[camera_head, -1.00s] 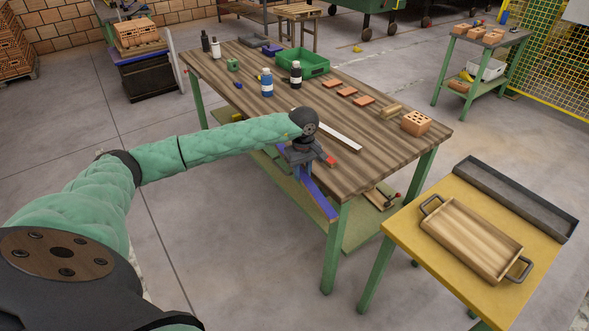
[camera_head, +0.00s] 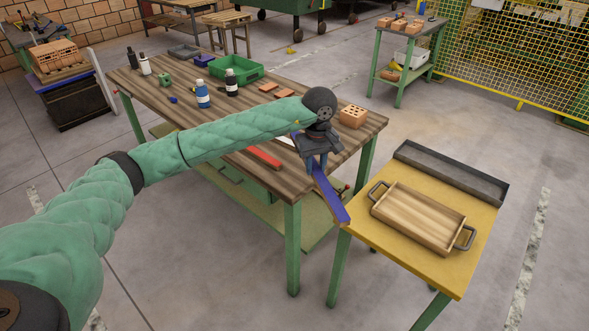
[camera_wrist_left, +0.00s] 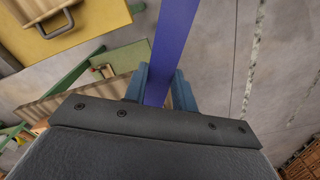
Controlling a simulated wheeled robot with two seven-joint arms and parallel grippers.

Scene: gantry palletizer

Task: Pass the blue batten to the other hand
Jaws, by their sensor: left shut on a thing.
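The blue batten (camera_head: 330,195) is a long flat strip held near the front right corner of the wooden-topped table. My left gripper (camera_head: 317,165) is shut on it, and the batten's free end juts down towards the yellow table. In the left wrist view the batten (camera_wrist_left: 174,45) runs up and out of the frame between the fingers of my left gripper (camera_wrist_left: 160,85). My right gripper is in neither view.
The wooden table (camera_head: 225,118) bears a red strip (camera_head: 263,157), a brick (camera_head: 352,116), bottles (camera_head: 202,94) and a green crate (camera_head: 237,70). The yellow table (camera_head: 437,267) at right bears a wooden tray (camera_head: 418,214) and a grey trough (camera_head: 450,172). Open floor lies in front.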

